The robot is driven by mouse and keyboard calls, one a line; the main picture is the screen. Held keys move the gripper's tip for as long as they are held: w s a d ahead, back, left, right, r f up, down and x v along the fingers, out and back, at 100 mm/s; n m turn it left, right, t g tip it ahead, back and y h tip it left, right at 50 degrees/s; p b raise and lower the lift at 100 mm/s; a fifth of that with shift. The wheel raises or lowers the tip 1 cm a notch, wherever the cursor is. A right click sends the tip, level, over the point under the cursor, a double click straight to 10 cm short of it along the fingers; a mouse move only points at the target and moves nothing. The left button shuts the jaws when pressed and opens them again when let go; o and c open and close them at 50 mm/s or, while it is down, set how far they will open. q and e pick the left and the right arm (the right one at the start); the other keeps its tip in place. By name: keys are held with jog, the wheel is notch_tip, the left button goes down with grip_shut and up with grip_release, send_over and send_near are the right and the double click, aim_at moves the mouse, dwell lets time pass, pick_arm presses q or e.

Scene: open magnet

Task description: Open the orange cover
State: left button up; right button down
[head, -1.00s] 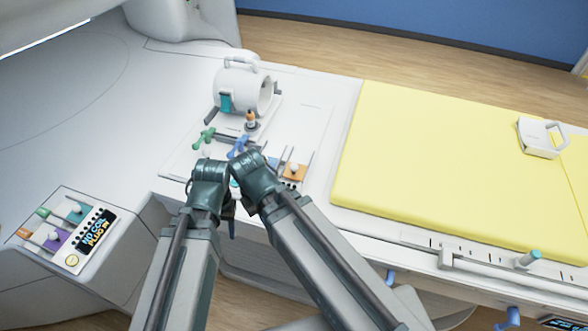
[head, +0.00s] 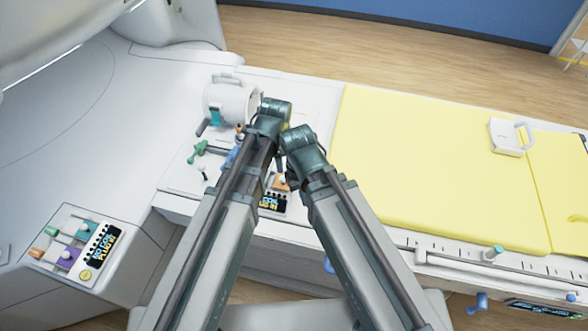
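An orange cover (head: 279,184) sits on the near edge of the bed's white end panel, beside a small display; the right wrist partly hides it. Another small orange part (head: 37,253) is on the left control panel. My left gripper (head: 273,112) is by the white coil, up and left of the orange cover; its fingers are hidden behind the wrist. My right gripper (head: 298,148) is just above and right of the orange cover; its fingers are mostly hidden, and I cannot tell whether they touch it.
A white cylindrical coil (head: 230,101) stands behind my arms. Green (head: 199,150) and blue (head: 231,156) handles lie beside it, the blue one partly covered. The yellow mattress (head: 420,170) fills the right, with a white handled box (head: 508,136) on it. The scanner's white surface is left.

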aim_at(283, 177)
pick_arm(q)
jog(key=shift+w+d+f+b, duration=0.1)
jog(key=shift+w+f+b, duration=0.35)
jog(key=shift+f+b, duration=1.85)
jog(key=shift+w+f+b, duration=0.4)
jog(key=shift+f+b, duration=1.85)
jog(key=shift+b, duration=0.05)
jog(key=shift+w+d+f+b, duration=0.1)
jog(key=shift+w+f+b, duration=0.35)
jog(key=shift+f+b, duration=1.85)
grip_shut()
